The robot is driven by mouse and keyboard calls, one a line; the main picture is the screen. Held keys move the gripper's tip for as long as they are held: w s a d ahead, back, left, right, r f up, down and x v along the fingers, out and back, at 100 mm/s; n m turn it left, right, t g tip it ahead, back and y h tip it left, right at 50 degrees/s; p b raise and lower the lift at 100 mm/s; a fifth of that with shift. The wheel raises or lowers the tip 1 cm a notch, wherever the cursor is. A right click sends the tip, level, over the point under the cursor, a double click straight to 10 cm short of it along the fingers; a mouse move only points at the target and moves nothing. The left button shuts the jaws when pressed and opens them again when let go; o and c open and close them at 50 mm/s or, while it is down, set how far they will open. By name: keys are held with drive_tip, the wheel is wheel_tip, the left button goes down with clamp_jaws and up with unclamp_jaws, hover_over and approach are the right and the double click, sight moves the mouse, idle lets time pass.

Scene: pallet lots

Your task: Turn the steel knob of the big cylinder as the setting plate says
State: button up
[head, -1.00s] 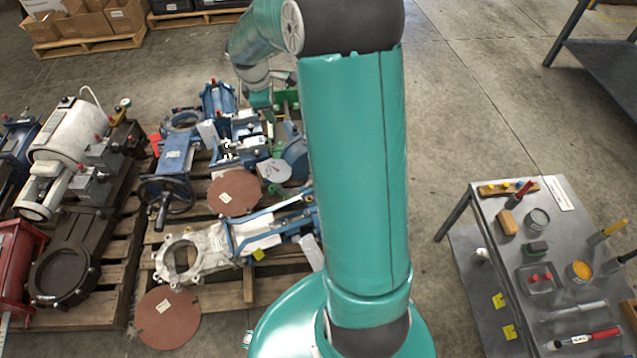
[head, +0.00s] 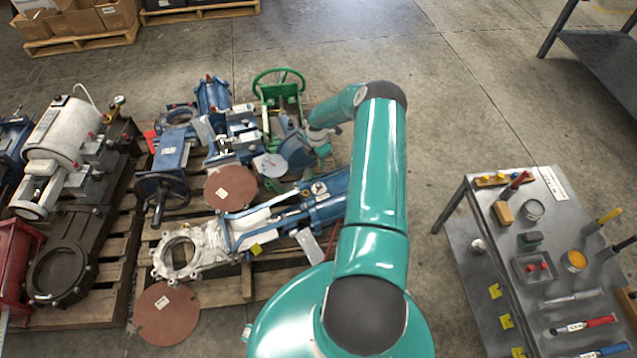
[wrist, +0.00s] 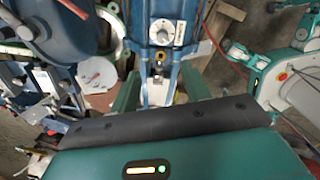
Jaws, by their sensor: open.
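The big blue cylinder (head: 328,203) lies on the pallet at the end of the white gate valve in the head view. In the wrist view the blue cylinder (wrist: 160,62) runs down the upper middle. A pale plate with a round steel knob (wrist: 162,32) is on its top; the marks on the plate are too small to read. My gripper (wrist: 160,88) is open, its two dark green fingers on either side of the cylinder's image and below the knob in the picture. They look apart from the knob. In the head view my gripper is mostly hidden near the cylinder's far side.
A green handwheel valve (head: 280,95) and other blue valves (head: 170,160) crowd the pallet (head: 230,290) around the cylinder. A brown disc (head: 230,187) lies beside them. A steel table (head: 510,265) with tools stands at the right. The floor between pallet and table is clear.

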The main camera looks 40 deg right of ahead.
sight(319, 184)
drive_tip(key=f, duration=1.5)
drive_tip(key=shift+s+d+f, duration=0.2)
drive_tip(key=shift+s+f, duration=0.1)
drive_tip(key=shift+f, duration=0.05)
drive_tip(key=shift+c, duration=0.5)
drive_tip(key=c, duration=0.9)
